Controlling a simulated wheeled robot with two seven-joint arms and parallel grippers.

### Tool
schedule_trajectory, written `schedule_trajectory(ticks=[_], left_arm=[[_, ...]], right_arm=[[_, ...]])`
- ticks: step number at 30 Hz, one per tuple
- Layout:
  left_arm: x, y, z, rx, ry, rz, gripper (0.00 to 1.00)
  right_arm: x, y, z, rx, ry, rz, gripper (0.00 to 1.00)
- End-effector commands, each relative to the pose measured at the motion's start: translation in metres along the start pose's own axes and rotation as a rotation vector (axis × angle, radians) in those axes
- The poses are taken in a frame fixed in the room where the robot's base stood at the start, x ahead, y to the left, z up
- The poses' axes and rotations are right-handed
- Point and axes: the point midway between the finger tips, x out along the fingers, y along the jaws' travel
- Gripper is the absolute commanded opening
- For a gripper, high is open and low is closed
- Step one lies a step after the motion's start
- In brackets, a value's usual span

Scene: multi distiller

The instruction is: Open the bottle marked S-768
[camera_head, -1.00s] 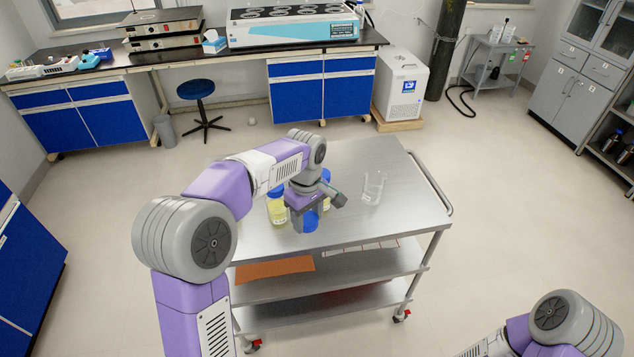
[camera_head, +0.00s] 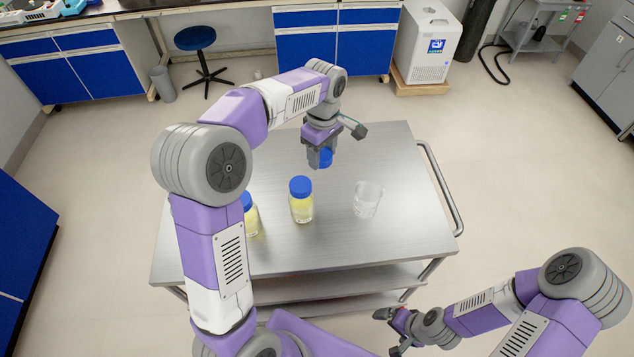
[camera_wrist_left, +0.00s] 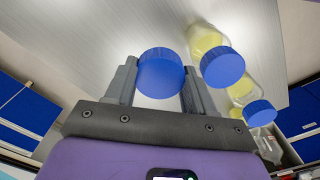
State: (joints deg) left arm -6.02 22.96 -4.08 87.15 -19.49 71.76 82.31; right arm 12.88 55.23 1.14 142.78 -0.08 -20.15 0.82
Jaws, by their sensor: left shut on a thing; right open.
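My left gripper (camera_head: 322,161) is above the back of the steel cart, shut on a blue cap (camera_head: 326,158). The cap also shows between its fingers in the left wrist view (camera_wrist_left: 160,74); no bottle body shows beneath it. A bottle with yellow contents and a blue cap (camera_head: 301,206) stands upright nearer the front. Another blue-capped yellow bottle (camera_head: 252,222) stands to its left, partly hidden by my left arm. No marking is readable, so I cannot tell which is S-768. My right gripper (camera_head: 384,331) is open and empty in front of the cart.
A clear glass beaker (camera_head: 367,201) stands right of the bottles. The cart top (camera_head: 415,225) is bare on its right side, with a handle rail (camera_head: 441,185) at that edge. A blue stool (camera_head: 196,39) and cabinets stand behind.

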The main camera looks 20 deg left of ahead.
Motion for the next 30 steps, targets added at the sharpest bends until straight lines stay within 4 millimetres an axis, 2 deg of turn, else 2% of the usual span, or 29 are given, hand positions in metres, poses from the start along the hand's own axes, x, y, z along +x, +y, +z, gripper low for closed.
schedule_trajectory(ticks=[1, 3, 9, 15, 24, 30], left_arm=[[0.020, -0.001, 0.000, 0.001, -0.001, -0.007, 0.17], [0.039, -0.001, 0.000, 0.000, -0.002, -0.006, 0.17], [0.078, 0.000, 0.000, -0.001, -0.001, -0.004, 0.17], [0.093, 0.000, 0.000, 0.000, 0.000, -0.001, 0.17], [0.142, 0.000, 0.001, 0.000, -0.001, -0.003, 0.17], [0.146, 0.000, 0.000, 0.000, -0.001, 0.000, 0.17]], right_arm=[[0.008, 0.003, 0.000, 0.000, 0.000, 0.000, 1.00], [0.013, 0.005, -0.001, 0.000, 0.000, 0.000, 1.00], [0.021, 0.008, -0.001, 0.000, 0.001, 0.000, 1.00], [0.024, 0.009, -0.002, 0.000, 0.001, 0.000, 1.00], [0.037, 0.014, -0.002, 0.000, 0.001, 0.000, 1.00], [0.037, 0.014, -0.002, 0.000, 0.001, 0.000, 1.00]])
